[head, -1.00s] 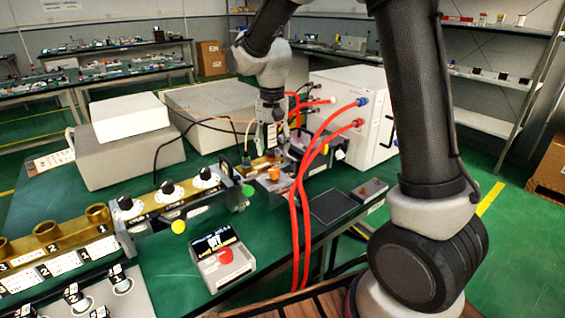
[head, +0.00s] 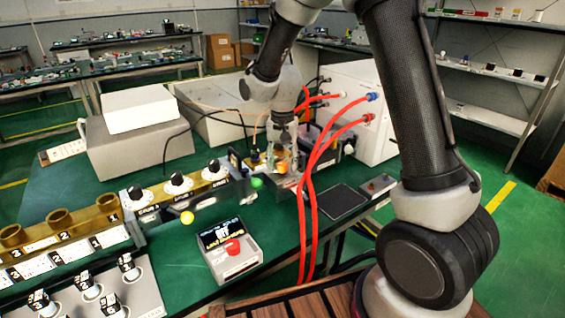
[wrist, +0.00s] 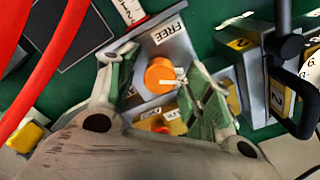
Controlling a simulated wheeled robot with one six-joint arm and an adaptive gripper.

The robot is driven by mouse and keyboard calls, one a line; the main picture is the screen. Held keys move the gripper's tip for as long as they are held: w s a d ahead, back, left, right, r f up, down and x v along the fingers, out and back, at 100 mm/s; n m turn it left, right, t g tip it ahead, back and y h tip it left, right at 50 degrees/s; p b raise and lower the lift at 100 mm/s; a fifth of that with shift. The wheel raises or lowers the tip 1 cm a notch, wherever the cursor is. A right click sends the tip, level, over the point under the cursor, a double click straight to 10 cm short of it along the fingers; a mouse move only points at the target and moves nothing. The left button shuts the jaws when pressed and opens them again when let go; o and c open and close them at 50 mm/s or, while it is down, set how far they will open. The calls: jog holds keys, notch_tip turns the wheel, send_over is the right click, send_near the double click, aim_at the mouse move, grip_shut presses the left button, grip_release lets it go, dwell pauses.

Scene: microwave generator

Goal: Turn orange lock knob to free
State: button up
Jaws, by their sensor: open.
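The orange lock knob (wrist: 160,76) shows in the wrist view on a grey plate, with a FREE label (wrist: 170,31) above it and another label, partly hidden, below it. A pale mark on the knob points to the right in that view. My gripper (wrist: 157,70) is open, with its green-padded fingers on either side of the knob; I cannot tell whether they touch it. In the head view the knob (head: 281,168) is a small orange spot under my gripper (head: 283,155), partly hidden by the fingers.
Red hoses (head: 307,190) hang just right of my gripper and also cross the wrist view's left side. A white cabinet (head: 350,110) stands behind. A display box with a red button (head: 232,247) and a row of dials (head: 178,182) are left of the knob.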

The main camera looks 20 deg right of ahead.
jog(key=c, duration=1)
jog(key=shift+n, duration=0.3)
jog(key=n, duration=0.5)
jog(key=shift+n, duration=0.3)
jog(key=n, duration=0.5)
jog(key=shift+n, duration=0.3)
jog(key=o, duration=1)
